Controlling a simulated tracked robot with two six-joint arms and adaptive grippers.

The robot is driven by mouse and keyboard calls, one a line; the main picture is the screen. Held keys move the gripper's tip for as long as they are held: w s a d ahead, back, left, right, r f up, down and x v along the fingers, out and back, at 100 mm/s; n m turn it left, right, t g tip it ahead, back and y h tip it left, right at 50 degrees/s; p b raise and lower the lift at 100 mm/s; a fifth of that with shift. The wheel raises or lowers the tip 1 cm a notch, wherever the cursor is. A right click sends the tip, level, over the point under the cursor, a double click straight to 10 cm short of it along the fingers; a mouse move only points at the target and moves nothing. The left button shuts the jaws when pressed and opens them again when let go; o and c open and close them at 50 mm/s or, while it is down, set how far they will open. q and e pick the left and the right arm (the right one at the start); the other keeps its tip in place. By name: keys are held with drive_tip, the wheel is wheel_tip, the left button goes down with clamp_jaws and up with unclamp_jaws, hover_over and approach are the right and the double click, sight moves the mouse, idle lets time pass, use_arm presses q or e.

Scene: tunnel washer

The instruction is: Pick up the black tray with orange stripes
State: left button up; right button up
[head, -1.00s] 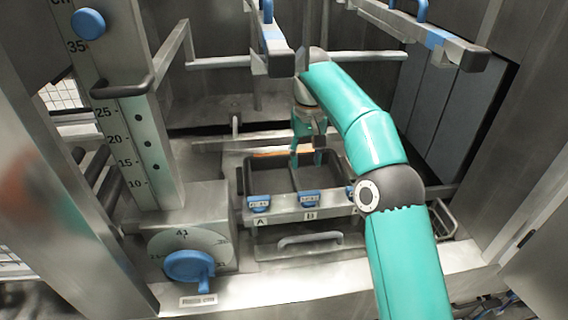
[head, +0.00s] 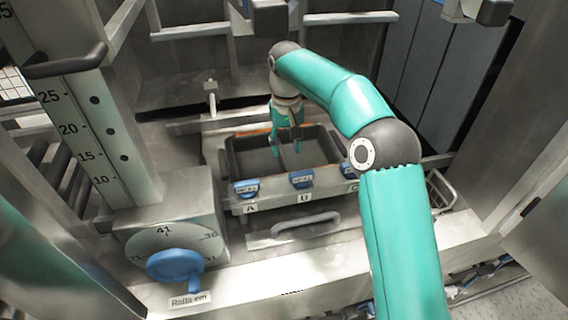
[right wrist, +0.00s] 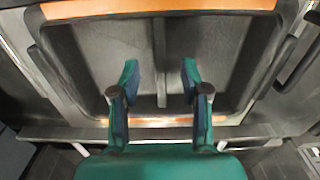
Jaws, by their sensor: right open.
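The black tray (head: 250,161) with orange stripes sits in a metal frame in the middle of the head view. In the right wrist view the tray (right wrist: 92,52) fills most of the picture, with orange stripes along its far and near edges and a divider down the middle. I cannot tell whether the fingertips touch the tray. My left gripper is not in view.
A blue knob (head: 175,265) on a dial and a numbered scale post (head: 90,120) stand to the left. Metal bars cross behind the tray.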

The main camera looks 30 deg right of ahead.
sight(287, 164)
drive_tip(key=shift+s+f+p, duration=0.2)
drive_tip(key=shift+f, duration=1.7)
drive_tip(key=shift+s+f+p, duration=0.15)
drive_tip(key=shift+s+f, duration=0.05)
drive_tip(key=shift+f, duration=1.65)
drive_tip(key=shift+c, duration=0.3)
drive_tip(key=shift+a, duration=0.1)
clamp_jaws()
